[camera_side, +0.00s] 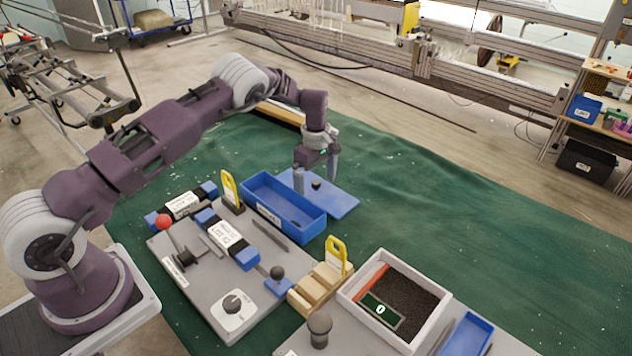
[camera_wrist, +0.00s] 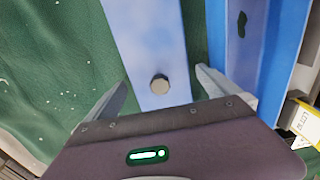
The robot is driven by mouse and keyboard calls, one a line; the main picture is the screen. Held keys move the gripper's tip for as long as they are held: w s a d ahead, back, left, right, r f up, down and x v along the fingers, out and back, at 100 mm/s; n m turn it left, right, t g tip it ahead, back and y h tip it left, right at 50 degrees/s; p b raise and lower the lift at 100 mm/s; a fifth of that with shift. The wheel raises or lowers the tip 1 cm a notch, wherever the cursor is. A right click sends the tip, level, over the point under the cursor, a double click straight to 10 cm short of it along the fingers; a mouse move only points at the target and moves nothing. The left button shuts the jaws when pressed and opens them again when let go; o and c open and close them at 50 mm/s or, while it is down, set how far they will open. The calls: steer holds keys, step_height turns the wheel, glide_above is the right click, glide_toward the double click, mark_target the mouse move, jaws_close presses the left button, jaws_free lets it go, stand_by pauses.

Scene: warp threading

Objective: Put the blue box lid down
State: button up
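The blue box lid (camera_side: 338,201) is a flat light-blue panel with a small dark knob (camera_side: 316,185). It appears to lie flat on the green cloth, beside the open blue box (camera_side: 284,210). My gripper (camera_side: 316,180) is over the lid, fingers pointing down and spread wide. In the wrist view the lid (camera_wrist: 148,40) runs between the open fingers (camera_wrist: 161,80), and its knob (camera_wrist: 160,84) stands between them, touching neither. The box (camera_wrist: 285,45) is to the right there, with a strip of green cloth between. Whether the fingertips touch the lid is unclear.
A grey panel (camera_side: 200,290) with a red-knobbed lever, a dial and blue-ended blocks is at front left. A white tray (camera_side: 350,290) with dark contents stands at front right. Yellow-handled tools (camera_side: 229,187) stand near the box. The green cloth (camera_side: 480,235) right of the lid is clear.

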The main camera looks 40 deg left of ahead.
step_height(320, 180, up, 13)
step_height(320, 180, up, 14)
steer(key=m+t, duration=0.2)
steer(key=m, duration=0.2)
glide_above(316, 182)
steer(key=s+d, duration=0.3)
steer(key=s, duration=0.3)
steer(key=s+d+r+m+t+h, duration=0.1)
steer(key=s+d+r+m, duration=0.3)
steer(key=s+r, duration=0.55)
steer(key=s+d+f+m+t, duration=0.1)
steer(key=s+m, duration=0.4)
steer(key=s, duration=0.7)
steer(key=s+d+f+m+t+y, duration=0.1)
steer(key=s+m, duration=0.4)
steer(key=s, duration=0.7)
step_height(316, 182, down, 2)
steer(key=shift+d+f+t, duration=0.15)
steer(key=shift+d+t, duration=0.15)
steer(key=shift+d, duration=0.4)
steer(key=shift+s, duration=0.1)
steer(key=c, duration=1.5)
